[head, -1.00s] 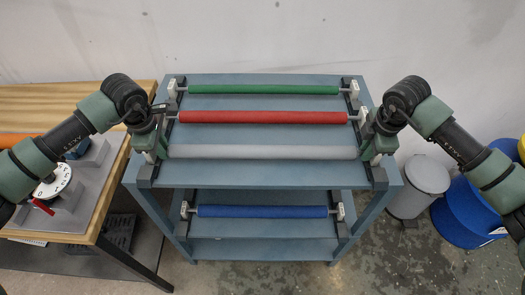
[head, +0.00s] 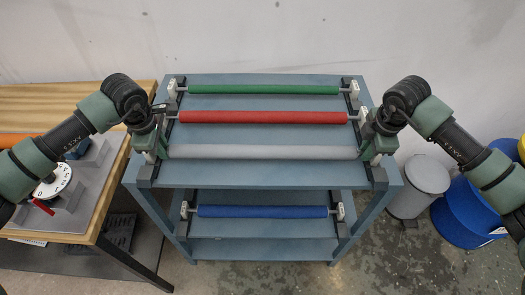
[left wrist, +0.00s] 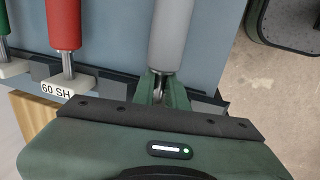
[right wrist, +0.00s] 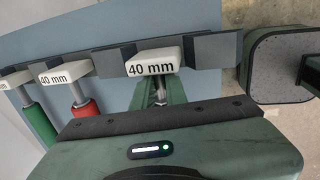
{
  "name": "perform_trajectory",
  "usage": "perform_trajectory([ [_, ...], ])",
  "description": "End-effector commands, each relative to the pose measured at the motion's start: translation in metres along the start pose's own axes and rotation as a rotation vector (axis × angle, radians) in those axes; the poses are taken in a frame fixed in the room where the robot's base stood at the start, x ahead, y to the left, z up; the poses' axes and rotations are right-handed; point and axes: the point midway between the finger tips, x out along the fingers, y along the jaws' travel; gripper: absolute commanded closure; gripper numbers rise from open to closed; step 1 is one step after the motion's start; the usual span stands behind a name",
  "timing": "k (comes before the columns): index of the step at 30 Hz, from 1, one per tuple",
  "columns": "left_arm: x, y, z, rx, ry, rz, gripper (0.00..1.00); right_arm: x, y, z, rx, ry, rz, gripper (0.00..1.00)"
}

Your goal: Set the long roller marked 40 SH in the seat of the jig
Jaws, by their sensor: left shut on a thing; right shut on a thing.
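A long light-grey roller (head: 262,152) lies across the front of the top shelf of a blue rack. My left gripper (left wrist: 162,88) is shut on the metal shaft at its left end. My right gripper (right wrist: 157,92) is shut on the shaft at its right end, beside a white tag reading 40 mm (right wrist: 154,61). The grey roller's left tag is hidden, so its hardness mark cannot be read. The red roller (head: 263,117) behind it has a tag reading 60 SH (left wrist: 57,90). I cannot make out the jig's seat for certain.
A green roller (head: 263,90) lies at the back of the top shelf. A blue roller (head: 262,211) lies on the lower shelf. A wooden table (head: 85,232) with a white dial (head: 54,180) stands left. A grey bin (head: 420,186) and blue drum (head: 465,212) stand right.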

Motion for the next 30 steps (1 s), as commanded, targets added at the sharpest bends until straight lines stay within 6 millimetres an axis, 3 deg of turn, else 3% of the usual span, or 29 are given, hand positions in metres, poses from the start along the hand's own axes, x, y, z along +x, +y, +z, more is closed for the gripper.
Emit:
perform_trajectory([
  [11, -0.006, 0.002, 0.000, -0.001, 0.000, 0.003, 1.00, -0.006, 0.002, 0.000, 0.001, 0.000, 0.003, 1.00],
  [24, -0.046, 0.010, 0.000, -0.001, 0.000, 0.002, 1.00, -0.046, 0.010, 0.000, 0.001, 0.000, 0.003, 1.00],
  [30, -0.051, 0.011, 0.000, -0.001, 0.000, 0.002, 1.00, -0.051, 0.011, 0.000, 0.000, 0.000, 0.002, 1.00],
])
